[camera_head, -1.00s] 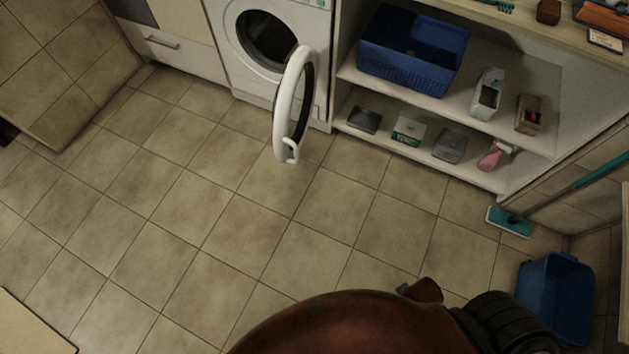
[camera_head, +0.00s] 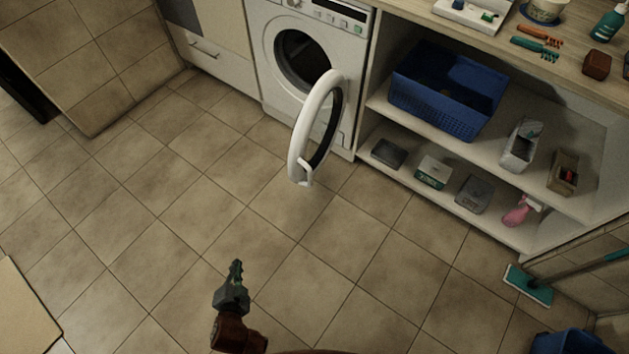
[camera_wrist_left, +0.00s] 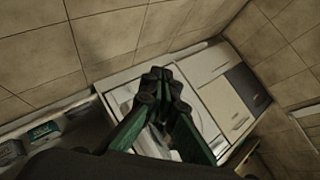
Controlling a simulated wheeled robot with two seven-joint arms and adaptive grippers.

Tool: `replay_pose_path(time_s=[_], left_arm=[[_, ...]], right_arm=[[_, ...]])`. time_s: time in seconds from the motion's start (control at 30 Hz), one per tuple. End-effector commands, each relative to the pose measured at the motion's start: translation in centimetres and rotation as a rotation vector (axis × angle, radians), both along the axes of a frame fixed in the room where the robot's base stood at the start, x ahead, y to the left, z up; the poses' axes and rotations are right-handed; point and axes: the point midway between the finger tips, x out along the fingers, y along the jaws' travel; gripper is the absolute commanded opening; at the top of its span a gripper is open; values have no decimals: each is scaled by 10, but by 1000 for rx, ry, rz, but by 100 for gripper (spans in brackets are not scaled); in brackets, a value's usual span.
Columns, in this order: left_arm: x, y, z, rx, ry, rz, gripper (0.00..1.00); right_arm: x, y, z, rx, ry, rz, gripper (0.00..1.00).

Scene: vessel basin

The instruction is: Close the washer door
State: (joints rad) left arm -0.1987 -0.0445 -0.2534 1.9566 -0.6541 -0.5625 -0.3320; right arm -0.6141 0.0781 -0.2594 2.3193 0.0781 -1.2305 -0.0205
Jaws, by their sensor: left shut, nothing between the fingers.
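The white washer (camera_head: 347,62) stands against the far cabinets, its dark round drum opening uncovered. Its round white door (camera_head: 308,113) is swung wide open toward me, with a handle at its lower free edge. My left gripper (camera_head: 236,266) is shut and empty over the floor, nearer to me than the door and below it in the head view, apart from it. In the left wrist view the shut fingers (camera_wrist_left: 158,77) hide much of the washer front (camera_wrist_left: 125,97) behind them. My right gripper is not in view.
Right of the washer, an open shelf unit (camera_head: 480,118) holds a blue basket (camera_head: 447,92) and several small boxes. A teal mop (camera_head: 527,285) and a blue tub (camera_head: 570,343) are at the right. Tiled floor between me and the door is clear.

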Motion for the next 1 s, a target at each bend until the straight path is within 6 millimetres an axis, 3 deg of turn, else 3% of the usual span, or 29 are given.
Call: replay_pose_path(time_s=[0.03,0.13,0.2,0.3,0.4,0.5,0.67,1.0], left_arm=[[38,-31,14,79,-106,-110,0],[90,-94,55,241,-303,-319,0],[111,-138,77,335,-416,-446,0],[126,-190,100,436,-539,-587,0],[130,-223,113,497,-615,-674,0],[133,-238,118,524,-649,-714,0],[149,-248,120,528,-657,-721,0],[212,-274,117,526,-653,-719,0]], right_arm=[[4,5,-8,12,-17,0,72],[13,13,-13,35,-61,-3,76],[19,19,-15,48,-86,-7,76],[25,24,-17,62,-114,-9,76],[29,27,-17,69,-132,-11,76],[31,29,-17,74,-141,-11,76],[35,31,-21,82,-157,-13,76],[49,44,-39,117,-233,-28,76]])
